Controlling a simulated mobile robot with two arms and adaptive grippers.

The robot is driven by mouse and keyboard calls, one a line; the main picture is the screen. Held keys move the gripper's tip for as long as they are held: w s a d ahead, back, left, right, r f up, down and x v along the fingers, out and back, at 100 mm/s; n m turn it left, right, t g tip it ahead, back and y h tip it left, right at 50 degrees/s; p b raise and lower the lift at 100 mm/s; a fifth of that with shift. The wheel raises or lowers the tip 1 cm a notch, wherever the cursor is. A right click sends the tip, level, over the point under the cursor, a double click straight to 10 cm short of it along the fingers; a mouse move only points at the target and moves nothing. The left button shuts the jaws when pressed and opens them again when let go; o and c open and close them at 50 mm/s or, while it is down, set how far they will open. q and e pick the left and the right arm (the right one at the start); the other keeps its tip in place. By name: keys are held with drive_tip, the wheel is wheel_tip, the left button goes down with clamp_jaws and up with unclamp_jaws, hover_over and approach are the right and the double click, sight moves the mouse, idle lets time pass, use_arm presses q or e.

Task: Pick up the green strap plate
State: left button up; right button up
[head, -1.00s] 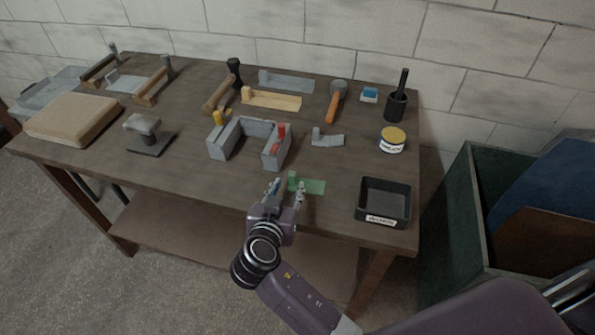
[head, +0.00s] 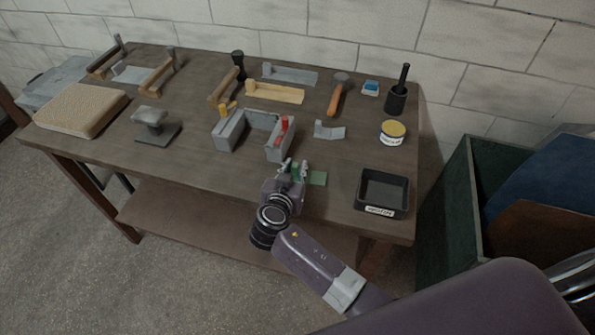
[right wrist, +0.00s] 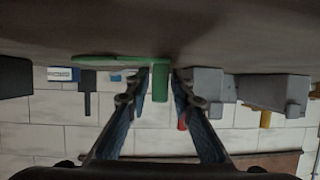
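The green strap plate (head: 318,178) lies near the front edge of the bench, left of the black tray. Its flat part shows to the right of my right gripper (head: 294,171), which partly hides its raised tab. In the right wrist view, which is upside down, the green strap plate (right wrist: 110,60) lies along the bench top and its tab stands between the fingertips of my right gripper (right wrist: 159,82). The fingers are open, with a gap on each side of the tab. My left gripper is in neither view.
A grey bracket (head: 329,131) lies behind the plate. Bare bench top (head: 215,175) lies to the left.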

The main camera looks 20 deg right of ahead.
clamp_jaws()
drive_tip(key=shift+r, duration=0.1)
